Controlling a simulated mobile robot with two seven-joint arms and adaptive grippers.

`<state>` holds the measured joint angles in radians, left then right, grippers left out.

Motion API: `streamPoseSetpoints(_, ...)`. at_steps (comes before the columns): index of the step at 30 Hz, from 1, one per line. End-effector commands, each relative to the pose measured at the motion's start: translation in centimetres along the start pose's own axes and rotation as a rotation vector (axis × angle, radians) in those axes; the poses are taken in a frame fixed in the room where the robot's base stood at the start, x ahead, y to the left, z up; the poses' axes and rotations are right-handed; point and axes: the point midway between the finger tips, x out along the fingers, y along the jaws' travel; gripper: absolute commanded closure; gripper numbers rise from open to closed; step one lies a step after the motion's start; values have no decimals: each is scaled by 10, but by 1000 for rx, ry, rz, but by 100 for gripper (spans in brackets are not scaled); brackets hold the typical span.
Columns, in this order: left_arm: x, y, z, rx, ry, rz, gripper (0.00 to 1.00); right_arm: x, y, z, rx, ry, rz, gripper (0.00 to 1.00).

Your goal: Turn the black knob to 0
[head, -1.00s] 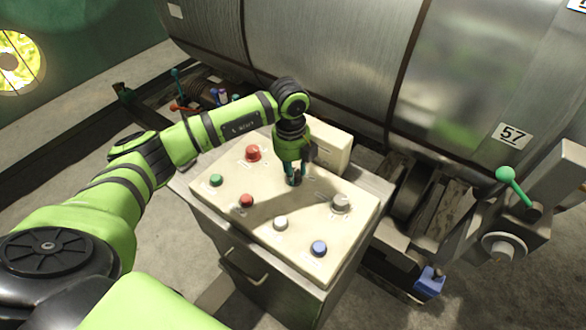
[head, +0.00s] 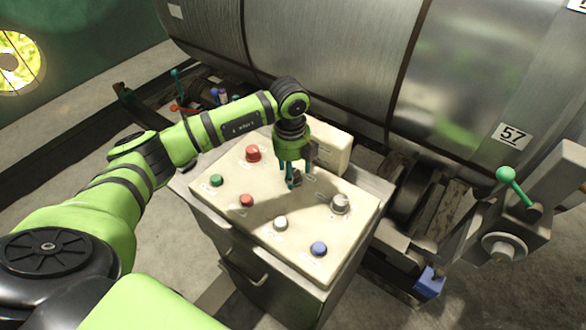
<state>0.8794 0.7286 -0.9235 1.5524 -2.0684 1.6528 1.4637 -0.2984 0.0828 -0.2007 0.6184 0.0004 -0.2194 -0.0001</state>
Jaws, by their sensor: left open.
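The black knob (head: 296,178) sits on the cream control panel (head: 252,207), in the middle of its back part. My left gripper (head: 291,182) points down over the knob, with its teal fingers open at either side of it. The fingers and their shadow hide part of the knob, so I cannot read its pointer or the marks around it. I cannot tell whether the fingers touch it. My right gripper is not in view.
The panel also carries a red mushroom button (head: 253,153), a green button (head: 216,180), a smaller red button (head: 246,200), a white button (head: 280,223), a blue button (head: 319,248) and a grey knob (head: 340,203). A cream box (head: 333,152) stands behind the gripper.

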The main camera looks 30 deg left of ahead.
Motion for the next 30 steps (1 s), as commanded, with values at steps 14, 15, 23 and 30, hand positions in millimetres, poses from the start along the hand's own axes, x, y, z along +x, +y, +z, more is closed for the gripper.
streamPoseSetpoints(14, -88, -1, 1, -1, -3, -5, 41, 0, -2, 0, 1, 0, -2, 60)
streamPoseSetpoints(15, -94, 0, 1, 0, -3, -3, 41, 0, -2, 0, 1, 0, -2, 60)
streamPoseSetpoints(23, -118, 0, 0, 0, -2, -1, 41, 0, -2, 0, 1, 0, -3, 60)
streamPoseSetpoints(30, -119, 0, 0, -1, -1, 0, 41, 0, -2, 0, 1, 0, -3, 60)
